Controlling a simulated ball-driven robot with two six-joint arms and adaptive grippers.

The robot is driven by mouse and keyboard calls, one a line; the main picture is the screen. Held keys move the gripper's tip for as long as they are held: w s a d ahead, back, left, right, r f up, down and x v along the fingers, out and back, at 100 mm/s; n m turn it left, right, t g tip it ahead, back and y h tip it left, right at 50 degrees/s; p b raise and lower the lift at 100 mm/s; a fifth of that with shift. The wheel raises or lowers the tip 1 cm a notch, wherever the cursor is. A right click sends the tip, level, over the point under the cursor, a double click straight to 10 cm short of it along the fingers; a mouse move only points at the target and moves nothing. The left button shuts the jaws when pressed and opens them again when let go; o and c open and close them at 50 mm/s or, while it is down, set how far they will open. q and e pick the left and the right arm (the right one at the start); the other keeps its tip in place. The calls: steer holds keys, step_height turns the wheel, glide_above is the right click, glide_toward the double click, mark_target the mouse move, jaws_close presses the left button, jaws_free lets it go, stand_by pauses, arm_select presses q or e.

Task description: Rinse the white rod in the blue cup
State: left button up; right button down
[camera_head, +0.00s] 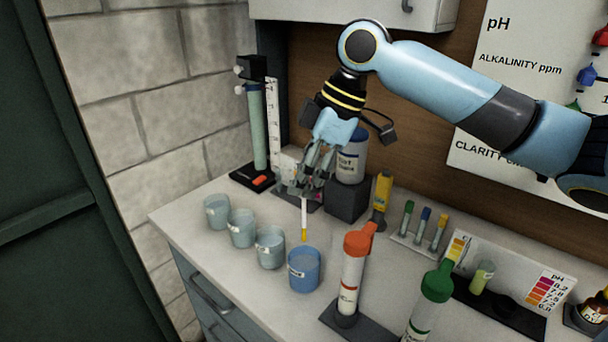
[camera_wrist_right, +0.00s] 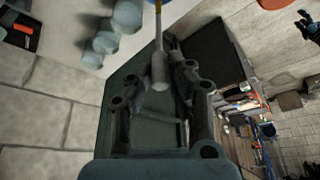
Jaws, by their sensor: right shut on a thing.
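The white rod (camera_head: 304,214) has a yellow lower tip and hangs upright from my right gripper (camera_head: 312,180). My right gripper is shut on the rod's upper part. The blue cup (camera_head: 305,272) stands on the counter, and the rod's tip is just above its far rim, outside the water as far as I can see. In the right wrist view, the rod (camera_wrist_right: 159,62) runs between the fingers of my right gripper (camera_wrist_right: 165,80). My left gripper is not in view.
Several pale cups (camera_head: 242,230) stand in a row left of the blue cup. An orange-capped bottle (camera_head: 352,270) stands close at its right, with a green-capped bottle (camera_head: 428,300) beyond. A vial rack (camera_head: 415,243) and a colour chart (camera_head: 548,290) are further right. A tall stand (camera_head: 258,130) is behind.

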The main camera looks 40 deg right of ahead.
mark_target(305, 230)
steer(key=shift+s+a+f+b, duration=0.1)
steer(key=shift+s+f+b, duration=0.05)
steer(key=shift+f+b, duration=0.5)
step_height(305, 230, down, 2)
steer(key=shift+f+b, duration=0.1)
steer(key=shift+b, duration=1.15)
steer(key=shift+f+b, duration=0.9)
steer(key=shift+f, duration=0.65)
steer(key=shift+f+b, duration=0.6)
steer(key=shift+f, duration=0.55)
steer(key=shift+f+b, duration=0.65)
steer(key=shift+f, duration=0.5)
